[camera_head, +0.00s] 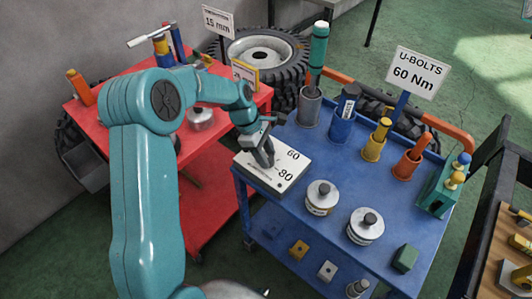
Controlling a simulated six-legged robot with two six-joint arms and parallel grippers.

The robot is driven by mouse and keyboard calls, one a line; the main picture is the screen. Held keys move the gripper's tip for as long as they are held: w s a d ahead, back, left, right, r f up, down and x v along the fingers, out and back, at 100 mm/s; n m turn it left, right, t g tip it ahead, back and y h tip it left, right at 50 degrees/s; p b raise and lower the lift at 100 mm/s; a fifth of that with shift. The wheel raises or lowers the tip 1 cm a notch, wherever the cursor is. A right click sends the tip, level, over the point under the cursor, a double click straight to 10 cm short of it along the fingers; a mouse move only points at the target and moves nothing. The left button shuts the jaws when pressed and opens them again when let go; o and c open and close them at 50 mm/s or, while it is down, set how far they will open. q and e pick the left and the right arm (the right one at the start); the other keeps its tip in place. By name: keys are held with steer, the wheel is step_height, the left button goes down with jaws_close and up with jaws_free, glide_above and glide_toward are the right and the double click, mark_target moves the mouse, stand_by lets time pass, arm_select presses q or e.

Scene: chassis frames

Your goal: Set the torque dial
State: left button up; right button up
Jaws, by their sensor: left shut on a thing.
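The torque dial box (270,170) is a white-topped block on the left end of the blue cart. Its top shows the numbers 60 and 80; other markings are hidden by my gripper. My left gripper (266,158) points down over the middle of the box and is shut on the dial's dark pointer or knob, which is mostly hidden by the fingers. Where the pointer aims is too small to tell. A sign (418,72) above the cart reads "U-BOLTS 60 Nm". My right gripper is not in view.
The blue cart (318,152) also bears two round metal tins (321,197), (365,226), several coloured holders with tools along the back, and a green block (405,258). A red cart (215,160) stands at left, with tyres behind. A wooden bench (485,270) is at right.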

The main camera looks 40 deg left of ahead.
arm_select(q)
steer(key=n+t, duration=0.1)
steer(key=n, duration=0.1)
steer(key=n+p, duration=0.1)
steer(key=n, duration=0.1)
steer(key=shift+r+n+t+y, duration=0.1)
steer(key=shift+n+t+y, duration=0.2)
steer(key=shift+n+t, duration=0.1)
steer(key=shift+n, duration=0.3)
steer(key=o, duration=1)
steer(key=shift+s, duration=0.1)
steer(key=v, duration=1.6)
steer(key=shift+d+r, duration=0.1)
steer(key=shift+d, duration=0.1)
